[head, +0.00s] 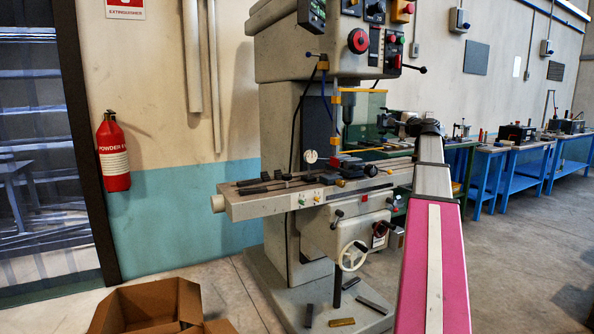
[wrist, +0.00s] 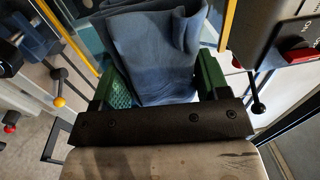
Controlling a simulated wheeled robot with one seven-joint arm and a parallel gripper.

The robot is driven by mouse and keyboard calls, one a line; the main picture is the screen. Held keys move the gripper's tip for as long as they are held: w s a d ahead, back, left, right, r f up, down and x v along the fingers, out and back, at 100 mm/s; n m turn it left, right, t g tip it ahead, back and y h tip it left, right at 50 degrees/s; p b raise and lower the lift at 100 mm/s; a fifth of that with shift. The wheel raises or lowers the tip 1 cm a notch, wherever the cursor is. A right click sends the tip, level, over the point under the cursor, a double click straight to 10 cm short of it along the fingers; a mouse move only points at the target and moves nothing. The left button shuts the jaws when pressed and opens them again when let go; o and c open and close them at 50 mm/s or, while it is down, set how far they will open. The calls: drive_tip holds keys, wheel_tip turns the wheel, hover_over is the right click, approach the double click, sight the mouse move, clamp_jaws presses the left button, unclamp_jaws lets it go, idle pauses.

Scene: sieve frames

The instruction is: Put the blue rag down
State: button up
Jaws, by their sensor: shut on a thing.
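The blue rag (wrist: 155,50) fills the upper middle of the wrist view, folded and creased. My gripper (wrist: 160,82) has its green fingers on either side of the rag and is shut on it. The rag's lower edge is hidden behind the dark bar of my gripper. In the head view my pink and grey arm reaches up and away, toward the right side of the milling machine (head: 285,130). I cannot make out the rag or the fingers clearly in the head view.
The machine's table (head: 270,205) holds several small parts and has knobs along its front. An open cardboard box (head: 150,305) stands on the floor at lower left. A red extinguisher (head: 113,155) hangs on the wall. Blue workbenches (head: 525,170) stand at the right, beyond open floor.

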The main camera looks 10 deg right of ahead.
drive_tip(key=s+a+f+n+g+y, duration=0.15)
drive_tip(key=s+a+f, duration=0.25)
drive_tip(key=a+f, duration=0.55)
drive_tip(key=s+a+f+n+g+y, duration=0.1)
drive_tip(key=s+a+f+n+y, duration=0.15)
drive_tip(key=a+f, duration=0.75)
drive_tip(key=s+a+f+n+g+y, duration=0.15)
drive_tip(key=s+a+f+y, duration=0.35)
drive_tip(key=f, duration=0.9)
drive_tip(key=s+a+f+n+g, duration=0.1)
drive_tip(key=s+a+f+g, duration=0.1)
drive_tip(key=s+a+f, duration=0.6)
drive_tip(key=shift+s+a+f+g, duration=0.4)
drive_tip(key=shift+a+f, duration=0.15)
drive_tip(key=shift+a, duration=0.55)
